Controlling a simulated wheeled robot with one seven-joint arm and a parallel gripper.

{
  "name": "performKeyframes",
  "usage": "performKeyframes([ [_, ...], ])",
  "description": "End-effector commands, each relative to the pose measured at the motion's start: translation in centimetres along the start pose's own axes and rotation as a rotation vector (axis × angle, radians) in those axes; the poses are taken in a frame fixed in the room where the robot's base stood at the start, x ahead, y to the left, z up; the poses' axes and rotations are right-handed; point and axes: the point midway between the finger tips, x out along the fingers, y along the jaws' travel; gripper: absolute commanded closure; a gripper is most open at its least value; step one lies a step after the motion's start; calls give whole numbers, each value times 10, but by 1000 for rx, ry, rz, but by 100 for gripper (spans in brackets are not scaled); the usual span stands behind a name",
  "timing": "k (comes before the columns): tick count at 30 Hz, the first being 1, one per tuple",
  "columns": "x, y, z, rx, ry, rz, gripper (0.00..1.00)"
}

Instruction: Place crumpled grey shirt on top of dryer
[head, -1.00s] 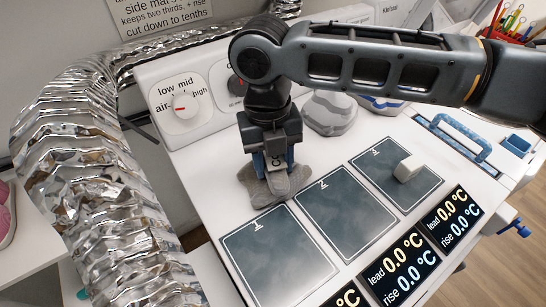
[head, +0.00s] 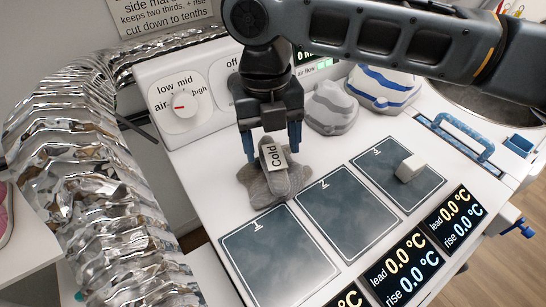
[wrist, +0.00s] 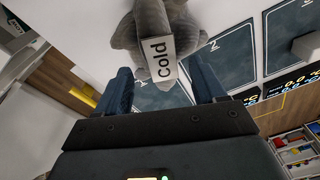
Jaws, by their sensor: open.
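The crumpled grey shirt (head: 268,187) lies on the white top of the dryer (head: 192,160), beside the dark square marked 1. It bears a white tag reading "Cold".
Dark squares marked 1 (head: 272,268), 2 and 3 cover the middle of the top. A white block (head: 409,168) sits on square 3. Grey (head: 331,108) and blue-striped (head: 385,86) cloth bundles stand behind. A silver duct (head: 95,190) runs along the left.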

Motion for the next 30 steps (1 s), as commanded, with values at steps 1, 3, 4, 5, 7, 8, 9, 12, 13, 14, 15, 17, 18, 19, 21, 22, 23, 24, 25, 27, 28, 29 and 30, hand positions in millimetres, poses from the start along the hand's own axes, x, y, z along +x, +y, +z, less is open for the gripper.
performKeyframes([
  [1,-9,1,1,-1,-3,2,30],
  [3,-24,1,1,-2,-3,1,30],
  [4,-30,1,0,-2,-2,0,30],
  [5,-36,1,0,-2,-2,2,30],
  [7,-48,1,0,-2,-2,1,30],
  [8,-53,1,0,-2,-2,1,30],
  [9,-58,0,0,-2,-2,0,30],
  [12,-69,0,0,-1,0,0,30],
  [13,-71,0,0,-1,1,0,30],
  [14,-73,0,0,-1,0,0,30],
  [15,-75,0,0,-1,0,0,30],
  [17,-77,0,0,-1,0,0,30],
  [18,-77,0,0,-1,0,0,30],
  [19,-77,0,0,-1,0,0,30],
  [21,-77,0,0,-1,1,0,30],
  [22,-77,0,0,-1,1,0,30],
  [23,-77,0,0,-1,1,0,30],
  [24,-77,0,0,-1,0,0,30],
  [25,-77,0,0,-1,1,0,30],
  [27,-77,0,0,-1,1,0,30],
  [28,-77,0,0,-1,1,0,30],
  [29,-77,0,0,-1,1,0,30],
  [30,-77,0,0,-1,1,0,30],
])
